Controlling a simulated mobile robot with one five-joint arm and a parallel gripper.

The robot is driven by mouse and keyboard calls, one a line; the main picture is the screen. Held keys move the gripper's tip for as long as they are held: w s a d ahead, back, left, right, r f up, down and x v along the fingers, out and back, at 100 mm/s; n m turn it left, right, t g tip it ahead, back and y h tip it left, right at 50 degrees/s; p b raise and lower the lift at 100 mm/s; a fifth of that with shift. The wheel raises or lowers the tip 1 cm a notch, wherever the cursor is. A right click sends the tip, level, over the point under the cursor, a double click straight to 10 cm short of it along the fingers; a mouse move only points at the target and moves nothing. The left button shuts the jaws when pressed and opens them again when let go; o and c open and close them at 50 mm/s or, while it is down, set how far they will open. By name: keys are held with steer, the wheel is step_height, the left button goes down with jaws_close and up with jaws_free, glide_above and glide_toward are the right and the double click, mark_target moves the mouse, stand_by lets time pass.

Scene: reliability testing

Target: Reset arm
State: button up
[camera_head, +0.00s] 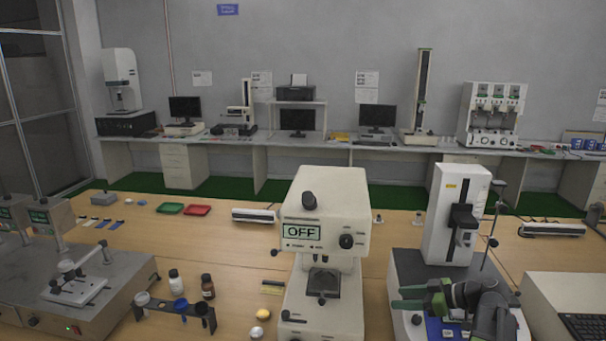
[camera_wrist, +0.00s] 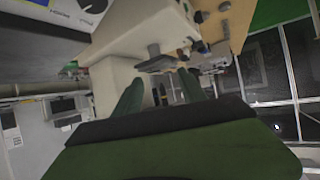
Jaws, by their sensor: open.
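My arm reaches in from the lower right of the head view, bent low over the grey base of a white upright test machine (camera_head: 457,215). My gripper (camera_head: 398,297) points left, its two green fingers apart with nothing between them. The wrist view also shows my gripper (camera_wrist: 160,88), with both green fingers spread and a pale machine body beyond them. The white hardness-tester-like machine with an "OFF" display (camera_head: 325,220) stands to the left of my gripper, with a gap between them in the head view.
The wooden bench (camera_head: 390,265) holds a vial rack (camera_head: 175,310), a brown bottle (camera_head: 208,287), a white bottle (camera_head: 175,282), a green tray (camera_head: 170,208) and a red tray (camera_head: 197,210). A keyboard (camera_head: 585,327) lies at the right. Open bench shows between the two machines.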

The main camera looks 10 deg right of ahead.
steer(key=w+a+f+n+g, duration=0.1)
steer(key=a+f+g, duration=0.1)
steer(key=a, duration=0.6)
steer(key=w+a+f+n+g, duration=0.1)
steer(key=a+f+g, duration=0.1)
steer(key=a, duration=0.6)
steer(key=s+a+f+m+g+h, duration=0.1)
steer(key=s+a+f+g+h, duration=0.2)
steer(key=a, duration=0.5)
steer(key=s+a+f+m+g+h, duration=0.15)
steer(key=s+a+f, duration=0.25)
steer(key=a, duration=0.4)
steer(key=s+d+f+m+h, duration=0.1)
steer(key=d+m+h, duration=0.3)
steer(key=d+m, duration=0.3)
steer(key=shift+d+f+m, duration=0.3)
steer(key=shift+m, duration=0.55)
steer(key=shift+h, duration=0.25)
